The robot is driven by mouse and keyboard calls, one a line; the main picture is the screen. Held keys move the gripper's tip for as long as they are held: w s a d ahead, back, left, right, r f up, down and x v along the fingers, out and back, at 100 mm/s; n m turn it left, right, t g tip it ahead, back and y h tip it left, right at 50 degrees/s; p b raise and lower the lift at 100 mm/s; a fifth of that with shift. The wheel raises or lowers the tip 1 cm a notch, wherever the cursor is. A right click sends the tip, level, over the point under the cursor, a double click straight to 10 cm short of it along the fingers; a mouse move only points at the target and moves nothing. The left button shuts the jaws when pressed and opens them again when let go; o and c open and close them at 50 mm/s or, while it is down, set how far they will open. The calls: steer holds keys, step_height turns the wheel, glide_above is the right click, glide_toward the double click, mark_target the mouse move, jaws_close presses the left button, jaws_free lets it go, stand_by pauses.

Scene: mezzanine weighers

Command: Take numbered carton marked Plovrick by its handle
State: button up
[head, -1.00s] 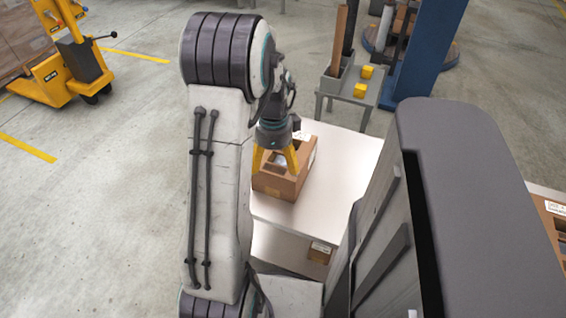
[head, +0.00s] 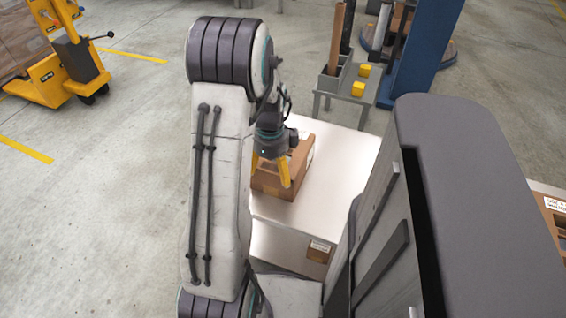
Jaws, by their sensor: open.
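A brown open-topped carton (head: 297,172) sits on a white table in the middle of the head view. A white label shows at its far edge, but its writing is too small to read, so I cannot tell whether it is Plovrick. My gripper (head: 271,173) has yellow fingers, spread open, pointing down at the carton's near left part. I cannot tell whether they touch it. The gripper and arm hide part of the carton, and no handle can be made out clearly.
The white table top (head: 335,175) is bare right of the carton. A small labelled brown box (head: 319,250) shows low at its front. Another labelled carton (head: 557,225) is at the right edge. A grey stand (head: 345,88) with yellow blocks (head: 358,90) and a yellow pallet truck (head: 50,80) stand behind.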

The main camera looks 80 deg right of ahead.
mark_target(266, 179)
steer(key=shift+w+f, duration=0.1)
steer(key=shift+f, duration=1.65)
steer(key=shift+c, duration=0.2)
steer(key=c, duration=1.3)
